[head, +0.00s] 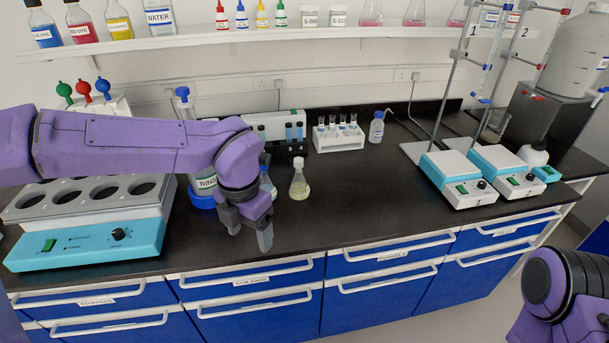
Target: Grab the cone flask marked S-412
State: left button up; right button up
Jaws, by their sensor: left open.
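A cone flask (299,187) with pale yellowish liquid stands upright on the black bench, just right of my left gripper. No mark on it is readable. Another small vessel with bluish liquid (266,181) is partly hidden behind my left gripper. More cone flasks with pink liquid (371,14) stand on the shelf; I cannot read S-412 on any of them. My left gripper (248,226) points down above the bench's front part, open and empty, apart from the yellowish flask. My right arm shows at the lower right, but its gripper is out of view.
A blue-and-grey block with round wells (85,250) fills the bench's left. A white tube rack (338,138) and a bottle (376,128) stand behind the flask. Stirrers with stands (457,178) are at right. The bench between flask and stirrers is clear.

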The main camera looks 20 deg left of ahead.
aim_at(299, 189)
jog(key=i, duration=1.15)
